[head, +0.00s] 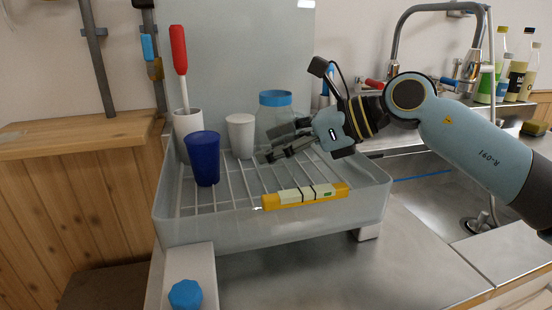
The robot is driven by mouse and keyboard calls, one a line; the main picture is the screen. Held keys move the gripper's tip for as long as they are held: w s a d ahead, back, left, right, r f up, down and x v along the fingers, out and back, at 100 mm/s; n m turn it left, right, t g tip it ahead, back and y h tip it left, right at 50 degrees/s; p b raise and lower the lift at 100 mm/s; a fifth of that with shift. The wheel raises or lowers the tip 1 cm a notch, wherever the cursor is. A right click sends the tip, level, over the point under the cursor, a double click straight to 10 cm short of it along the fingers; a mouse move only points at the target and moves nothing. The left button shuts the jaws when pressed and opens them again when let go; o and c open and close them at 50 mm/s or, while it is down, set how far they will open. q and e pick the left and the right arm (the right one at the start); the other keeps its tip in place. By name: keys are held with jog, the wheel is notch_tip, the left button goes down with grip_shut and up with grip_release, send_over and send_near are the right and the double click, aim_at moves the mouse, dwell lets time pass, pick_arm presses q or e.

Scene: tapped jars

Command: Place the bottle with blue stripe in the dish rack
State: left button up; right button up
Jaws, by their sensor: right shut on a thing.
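The clear bottle with a blue stripe (276,99) is upright over the back part of the dish rack (270,226) in the head view. My right gripper (270,146) reaches in from the right and is shut on the bottle, low on its body. The fingers hide the bottle's lower part, so I cannot tell whether its base touches the rack. The rack is a translucent tub with a white wire grid. My left gripper is not in view.
In the rack stand a blue cup (203,158), a white cup (240,135) and a white holder (187,128) with a red-handled brush (179,52). A yellow bar (300,196) lies across the rack's front. Several bottles (516,72) stand beyond the sink (446,205) at right.

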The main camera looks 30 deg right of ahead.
notch_tip(320, 180, down, 2)
jog(key=shift+f, duration=0.1)
jog(key=shift+f, duration=0.1)
jog(key=o, duration=1.3)
